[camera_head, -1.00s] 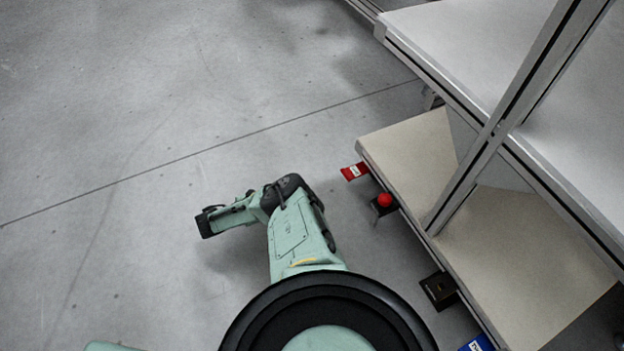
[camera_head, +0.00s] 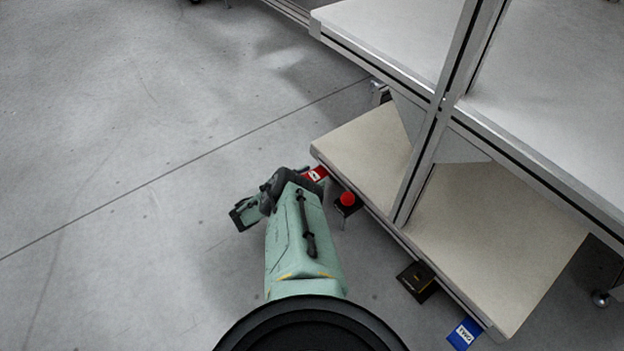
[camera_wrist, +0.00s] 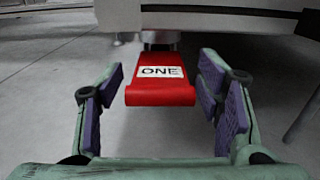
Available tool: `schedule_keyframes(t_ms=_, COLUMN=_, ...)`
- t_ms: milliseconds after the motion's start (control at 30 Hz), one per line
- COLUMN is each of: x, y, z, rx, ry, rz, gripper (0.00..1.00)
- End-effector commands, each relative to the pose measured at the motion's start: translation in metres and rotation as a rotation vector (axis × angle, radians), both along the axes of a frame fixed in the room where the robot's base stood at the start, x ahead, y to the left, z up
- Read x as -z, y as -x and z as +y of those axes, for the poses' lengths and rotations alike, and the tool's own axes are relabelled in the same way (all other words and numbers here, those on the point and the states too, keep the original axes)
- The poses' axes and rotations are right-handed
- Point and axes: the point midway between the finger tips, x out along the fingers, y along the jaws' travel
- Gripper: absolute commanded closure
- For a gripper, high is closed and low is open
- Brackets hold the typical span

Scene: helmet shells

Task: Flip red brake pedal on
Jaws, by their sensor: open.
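The red brake pedal (camera_wrist: 160,95) carries a white label reading "ONE" and juts out below the edge of a shelf or bench. In the head view the red pedal (camera_head: 316,174) shows at the lower shelf's left corner, partly hidden by my arm. In the wrist view my gripper (camera_wrist: 160,103) is open, with purple-padded fingers to the left and right of the pedal. I see gaps between the pads and the pedal; the right finger is closer. The fingertips are hard to make out in the head view.
The beige lower shelf (camera_head: 372,152) has a red button on a black box (camera_head: 347,200), another black box (camera_head: 417,281) and a blue pedal (camera_head: 464,333) along its edge. A metal upright (camera_head: 437,125) rises to a white upper surface (camera_head: 560,95). Floor at left is clear.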

Motion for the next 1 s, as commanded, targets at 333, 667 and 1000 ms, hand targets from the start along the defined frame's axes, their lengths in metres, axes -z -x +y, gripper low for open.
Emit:
schedule_keyframes(t_ms=333, x=-0.0004, y=-0.0042, z=-0.0060, rx=0.000, ry=0.000, rz=0.000, gripper=0.40)
schedule_keyframes(t_ms=667, x=-0.0002, y=-0.0040, z=-0.0057, rx=0.000, ry=-0.001, rz=0.001, gripper=0.59)
schedule_keyframes(t_ms=1000, x=0.0006, y=-0.0028, z=-0.0057, rx=0.002, ry=0.000, rz=0.002, gripper=0.82)
